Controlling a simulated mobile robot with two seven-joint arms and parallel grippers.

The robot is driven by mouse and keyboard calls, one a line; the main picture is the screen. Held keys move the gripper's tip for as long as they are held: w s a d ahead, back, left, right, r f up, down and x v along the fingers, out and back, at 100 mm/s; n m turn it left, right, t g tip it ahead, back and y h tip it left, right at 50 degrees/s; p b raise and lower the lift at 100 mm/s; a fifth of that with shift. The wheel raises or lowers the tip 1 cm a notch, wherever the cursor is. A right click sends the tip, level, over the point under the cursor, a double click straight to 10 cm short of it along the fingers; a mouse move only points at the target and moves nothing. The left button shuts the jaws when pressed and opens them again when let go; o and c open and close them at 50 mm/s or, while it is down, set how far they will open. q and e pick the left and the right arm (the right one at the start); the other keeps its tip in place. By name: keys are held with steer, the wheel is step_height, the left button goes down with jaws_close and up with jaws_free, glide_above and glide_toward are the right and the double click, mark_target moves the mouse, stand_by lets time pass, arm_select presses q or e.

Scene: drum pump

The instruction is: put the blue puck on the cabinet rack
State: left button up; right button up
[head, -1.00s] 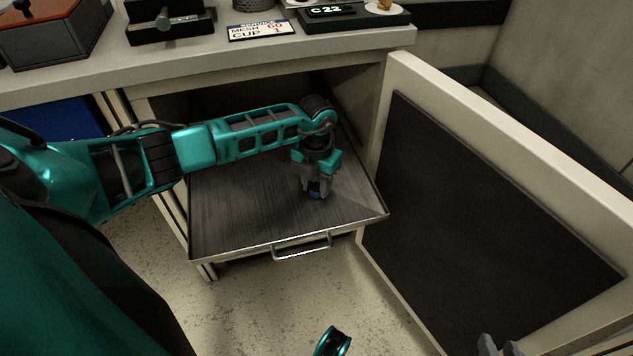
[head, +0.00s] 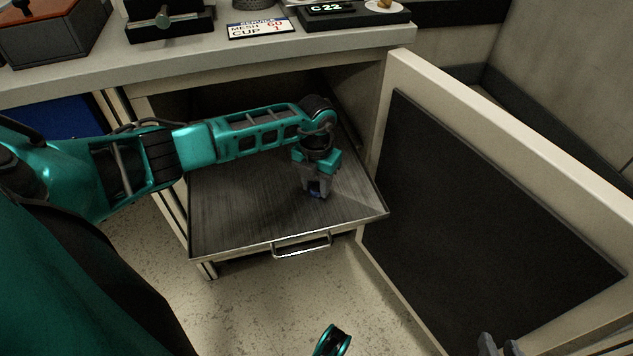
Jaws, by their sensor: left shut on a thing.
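My left gripper (head: 316,190) points down over the right part of the pulled-out cabinet rack (head: 240,215), a flat metal tray with a front handle.
The cabinet door (head: 490,200) stands open on the right, close to the rack's right edge. The counter (head: 230,55) above holds a service sign (head: 261,28), a C 22 display (head: 326,9) and a dark box (head: 50,35). The rack's left and front parts are bare.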

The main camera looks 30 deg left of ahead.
arm_select(q)
steer(key=o, duration=1.1)
steer(key=shift+o, duration=0.2)
steer(key=shift+o, duration=1.3)
